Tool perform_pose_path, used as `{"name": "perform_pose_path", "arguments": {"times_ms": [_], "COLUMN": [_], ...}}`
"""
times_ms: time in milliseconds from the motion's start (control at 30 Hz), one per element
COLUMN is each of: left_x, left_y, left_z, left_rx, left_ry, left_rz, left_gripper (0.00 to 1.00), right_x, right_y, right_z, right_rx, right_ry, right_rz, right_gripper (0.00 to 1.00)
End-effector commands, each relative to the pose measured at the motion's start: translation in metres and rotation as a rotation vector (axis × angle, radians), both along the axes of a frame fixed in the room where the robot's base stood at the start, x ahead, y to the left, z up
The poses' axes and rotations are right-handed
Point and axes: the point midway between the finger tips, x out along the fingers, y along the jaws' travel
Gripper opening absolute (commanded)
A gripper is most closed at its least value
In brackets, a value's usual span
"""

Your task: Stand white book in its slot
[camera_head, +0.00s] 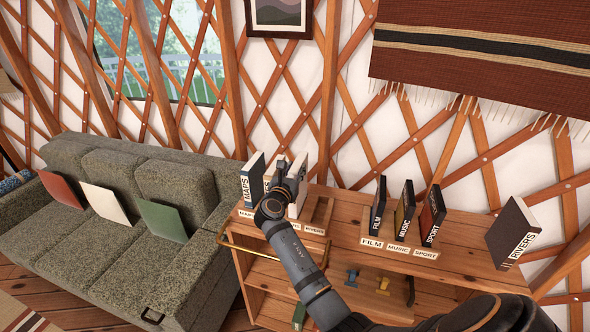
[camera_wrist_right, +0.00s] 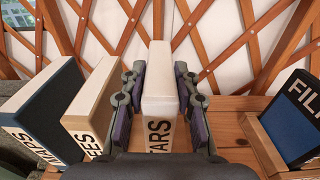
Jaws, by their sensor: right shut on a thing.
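The white book, lettered STARS (camera_wrist_right: 158,95), stands upright between the two fingers of my right gripper (camera_wrist_right: 158,92) in the right wrist view. The gripper is shut on it. In the head view my right gripper (camera_head: 284,182) is over the left wooden rack on the shelf top, and the white book (camera_head: 303,172) shows partly behind it. The cream book (camera_wrist_right: 88,110) and the blue MAPS book (camera_wrist_right: 45,115) stand to its left. The book's lower end is hidden, so I cannot tell whether it rests in the slot. My left gripper is out of view.
An empty slot (camera_head: 319,212) lies right of the white book. FILM (camera_head: 377,205), MUSIC (camera_head: 404,208) and SPORT (camera_head: 431,213) books stand in the right rack. A dark RIVERS book (camera_head: 514,230) is at the shelf's right end. A sofa (camera_head: 150,240) is at left.

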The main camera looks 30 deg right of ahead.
Motion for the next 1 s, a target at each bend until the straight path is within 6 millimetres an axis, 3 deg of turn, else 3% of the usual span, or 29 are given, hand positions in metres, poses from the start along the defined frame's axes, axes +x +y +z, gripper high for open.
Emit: {"name": "perform_pose_path", "arguments": {"times_ms": [1000], "left_x": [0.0], "left_y": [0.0], "left_z": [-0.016], "left_rx": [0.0], "left_ry": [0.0], "left_rz": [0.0], "left_gripper": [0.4], "right_x": [0.0], "right_y": [0.0], "right_z": [-0.025], "right_rx": [-0.002], "right_ry": [-0.002], "right_rz": [0.0], "right_gripper": [0.0]}}
